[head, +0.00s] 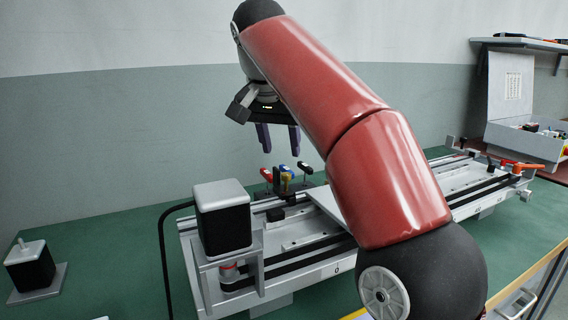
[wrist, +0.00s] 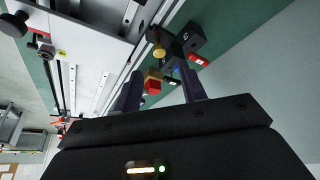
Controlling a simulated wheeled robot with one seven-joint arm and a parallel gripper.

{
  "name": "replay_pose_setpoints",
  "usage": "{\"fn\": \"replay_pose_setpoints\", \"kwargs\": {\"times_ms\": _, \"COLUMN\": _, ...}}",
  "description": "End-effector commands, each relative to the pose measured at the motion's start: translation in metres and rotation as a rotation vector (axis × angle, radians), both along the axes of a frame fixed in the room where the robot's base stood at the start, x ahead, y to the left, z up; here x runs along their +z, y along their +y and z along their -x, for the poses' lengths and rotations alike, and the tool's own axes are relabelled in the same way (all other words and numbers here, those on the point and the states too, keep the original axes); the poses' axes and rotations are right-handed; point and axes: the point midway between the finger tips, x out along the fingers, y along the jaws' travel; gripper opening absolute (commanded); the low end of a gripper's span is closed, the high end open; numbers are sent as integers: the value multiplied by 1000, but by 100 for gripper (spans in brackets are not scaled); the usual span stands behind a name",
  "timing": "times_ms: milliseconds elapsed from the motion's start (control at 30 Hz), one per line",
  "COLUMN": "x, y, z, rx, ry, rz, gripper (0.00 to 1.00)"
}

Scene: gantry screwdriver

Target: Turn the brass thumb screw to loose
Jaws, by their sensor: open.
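A small yellow, brass-like knob (head: 287,178), which looks like the brass thumb screw, stands in a cluster of small coloured controls at the back of the gantry. In the wrist view a round yellow knob (wrist: 159,50) on a dark stem shows beyond my fingertips, beside dark blocks. My gripper (head: 280,149) is open and empty, pointing down above the cluster and apart from it. In the wrist view its two dark fingers (wrist: 160,82) stand apart, with an orange-red and yellow piece (wrist: 153,83) seen between them. The screw's turn position cannot be told.
A red handle (head: 265,173), a blue knob (head: 283,169) and a black knob (head: 305,168) crowd the screw. A boxy motor (head: 222,217) stands at the gantry's near left. A black box (head: 30,265) sits far left on the green table (head: 110,245). My arm hides part of the gantry.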

Motion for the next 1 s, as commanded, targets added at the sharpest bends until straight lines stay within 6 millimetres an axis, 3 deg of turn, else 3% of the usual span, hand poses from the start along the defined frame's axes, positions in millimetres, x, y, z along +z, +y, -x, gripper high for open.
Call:
{"fn": "replay_pose_setpoints", "kwargs": {"times_ms": 400, "x": -52, "y": -9, "z": -19, "rx": 0, "ry": 1, "rz": 0, "gripper": 41}}
{"fn": "replay_pose_setpoints", "kwargs": {"times_ms": 767, "x": -59, "y": -10, "z": -22, "rx": 1, "ry": -1, "rz": -2, "gripper": 41}}
{"fn": "replay_pose_setpoints", "kwargs": {"times_ms": 1000, "x": -59, "y": -9, "z": -22, "rx": 0, "ry": 0, "rz": -1, "gripper": 12}}
